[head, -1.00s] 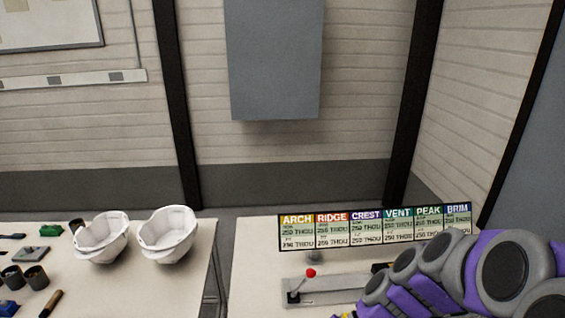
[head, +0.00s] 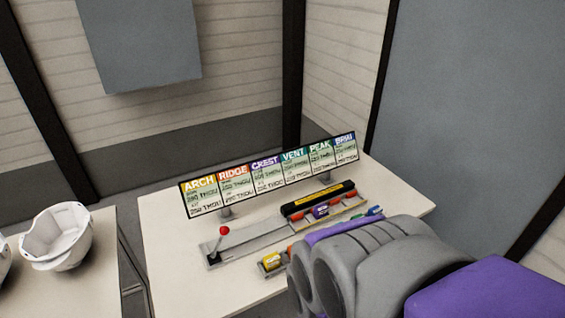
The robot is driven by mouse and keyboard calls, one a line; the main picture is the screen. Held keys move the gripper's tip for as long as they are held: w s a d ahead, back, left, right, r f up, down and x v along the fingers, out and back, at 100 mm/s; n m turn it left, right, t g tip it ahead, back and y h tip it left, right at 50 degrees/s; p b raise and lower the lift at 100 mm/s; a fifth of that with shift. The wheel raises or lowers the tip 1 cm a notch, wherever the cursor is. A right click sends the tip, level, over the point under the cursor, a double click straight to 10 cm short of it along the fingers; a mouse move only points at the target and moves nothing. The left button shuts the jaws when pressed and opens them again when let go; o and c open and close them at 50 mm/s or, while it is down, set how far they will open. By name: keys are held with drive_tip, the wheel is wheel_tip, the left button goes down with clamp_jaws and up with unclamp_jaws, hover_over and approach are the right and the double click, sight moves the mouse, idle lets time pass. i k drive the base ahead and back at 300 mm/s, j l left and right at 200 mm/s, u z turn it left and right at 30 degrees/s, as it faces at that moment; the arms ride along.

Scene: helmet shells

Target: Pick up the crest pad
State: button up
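A small purple piece (head: 321,211) sits in the holder under the black bar of the grey fixture on the right table. Its colour is like that of the CREST heading on the sign, but its label is too small to read. A row of coloured pads lies in front of the fixture, with a yellow one (head: 271,261) at its left end and blue (head: 375,210) at its right end. My grey and purple arm hides the middle of this row. My gripper's fingers do not show.
A sign board (head: 268,174) with coloured headings stands behind the fixture (head: 250,238), which has a red-knobbed lever (head: 223,231). A white helmet shell (head: 56,237) sits on the left table. A gap separates the tables. The right table (head: 165,285) is bare at its front left.

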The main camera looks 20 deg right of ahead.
sight(320, 211)
drive_tip(key=z, duration=0.75)
